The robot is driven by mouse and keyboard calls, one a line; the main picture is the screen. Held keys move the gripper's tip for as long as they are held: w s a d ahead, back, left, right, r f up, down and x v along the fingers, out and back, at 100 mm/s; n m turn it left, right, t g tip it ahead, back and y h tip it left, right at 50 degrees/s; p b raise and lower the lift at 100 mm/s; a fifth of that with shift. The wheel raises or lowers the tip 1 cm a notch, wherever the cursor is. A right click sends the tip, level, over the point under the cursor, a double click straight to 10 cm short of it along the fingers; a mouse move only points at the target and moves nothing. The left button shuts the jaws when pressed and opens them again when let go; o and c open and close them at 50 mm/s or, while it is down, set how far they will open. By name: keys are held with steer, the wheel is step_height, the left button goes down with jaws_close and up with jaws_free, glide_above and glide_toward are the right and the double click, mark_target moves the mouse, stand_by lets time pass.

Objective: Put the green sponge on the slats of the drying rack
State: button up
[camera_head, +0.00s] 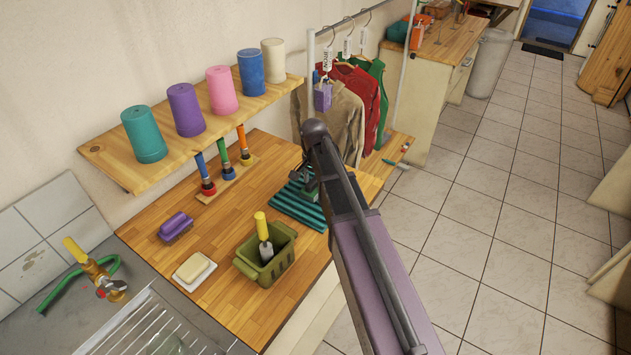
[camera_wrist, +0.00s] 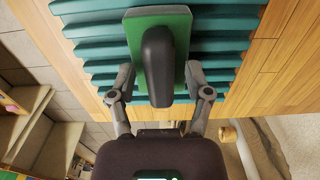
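The green sponge (camera_wrist: 180,50) is a flat green block with a dark rounded part on its near face. It lies against or just over the teal slats of the drying rack (camera_wrist: 100,48); I cannot tell whether it touches them. My gripper (camera_wrist: 158,70) has one finger at each side edge of the sponge; whether they press on it is unclear. In the head view, the rack (camera_head: 292,207) lies on the wooden counter, with my arm reaching over it. There, my gripper (camera_head: 306,186) and the sponge are small and partly hidden.
An olive basket (camera_head: 262,268) with a yellow-handled tool stands left of my arm. A purple brush (camera_head: 175,226) and a soap dish (camera_head: 194,271) lie farther left. Colourful cups stand on a shelf (camera_head: 110,155) above. Hanging clothes (camera_head: 345,120) are close behind the rack.

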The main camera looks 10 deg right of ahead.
mark_target(314, 180)
steer(key=shift+r, duration=0.1)
stand_by(0.3)
step_height(314, 180, up, 12)
steer(key=p, duration=1.2)
stand_by(0.8)
steer(key=s+d+n, duration=0.2)
steer(key=s+n, duration=0.7)
steer(key=s, duration=0.9)
steer(key=shift+s, duration=0.35)
